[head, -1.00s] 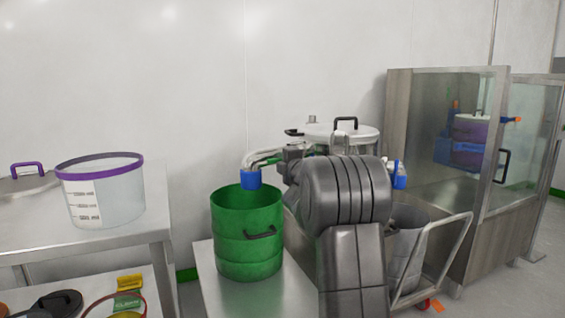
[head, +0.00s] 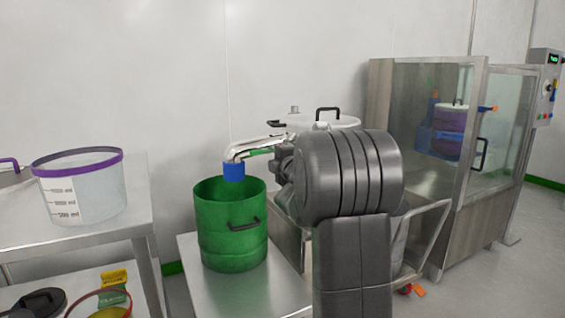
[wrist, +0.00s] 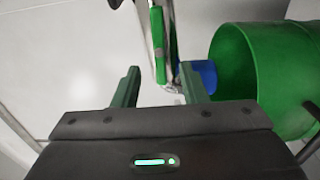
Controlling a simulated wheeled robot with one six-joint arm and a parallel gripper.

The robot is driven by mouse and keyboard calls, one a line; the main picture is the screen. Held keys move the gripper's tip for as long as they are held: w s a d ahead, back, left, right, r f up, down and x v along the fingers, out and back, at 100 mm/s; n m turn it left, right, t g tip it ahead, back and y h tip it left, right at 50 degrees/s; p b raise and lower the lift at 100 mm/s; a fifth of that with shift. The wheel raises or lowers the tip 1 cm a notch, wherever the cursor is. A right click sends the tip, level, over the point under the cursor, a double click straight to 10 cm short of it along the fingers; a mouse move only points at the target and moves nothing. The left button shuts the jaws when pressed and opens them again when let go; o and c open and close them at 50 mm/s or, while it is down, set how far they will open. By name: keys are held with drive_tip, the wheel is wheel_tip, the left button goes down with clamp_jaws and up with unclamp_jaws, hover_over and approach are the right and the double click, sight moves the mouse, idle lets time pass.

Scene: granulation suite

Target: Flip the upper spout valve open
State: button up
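The upper spout is a metal pipe (head: 243,149) with a blue end (head: 233,172) above a green drum (head: 231,236). A green lever (head: 262,151) lies along the pipe; it also shows in the wrist view as a green bar (wrist: 158,42). My gripper (wrist: 158,78) is open, with its two green fingers apart. The green lever and pipe stand in the gap between the fingers, just beyond the tips; I cannot tell whether they touch. In the head view my dark arm hides most of the gripper.
The drum stands on a steel table (head: 270,290) and shows at the right of the wrist view. A lidded vessel (head: 300,124) is behind my arm. A glass-sided cabinet (head: 410,105) stands right. A left bench (head: 30,232) holds a purple-rimmed tub (head: 95,195).

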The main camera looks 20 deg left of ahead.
sight(266, 151)
drive_tip(key=v, duration=0.6)
drive_tip(key=shift+s+d+p, duration=0.3)
drive_tip(key=shift+p, duration=0.1)
drive_tip(key=b+x, duration=0.1)
drive_tip(key=x, duration=1.3)
drive_tip(key=shift+b, duration=0.35)
drive_tip(key=shift+d, duration=0.1)
drive_tip(key=shift+w+a, duration=0.1)
drive_tip(key=shift+a, duration=0.15)
drive_tip(key=shift+d+r+m+p, duration=0.2)
drive_tip(key=shift+r+m+p, duration=0.2)
drive_tip(key=shift+m+p, duration=0.75)
drive_tip(key=m+p, duration=0.3)
drive_tip(key=shift+m, duration=0.35)
drive_tip(key=shift+f+m+p, duration=0.2)
drive_tip(key=shift+m+p, duration=0.65)
drive_tip(key=shift+m, duration=0.15)
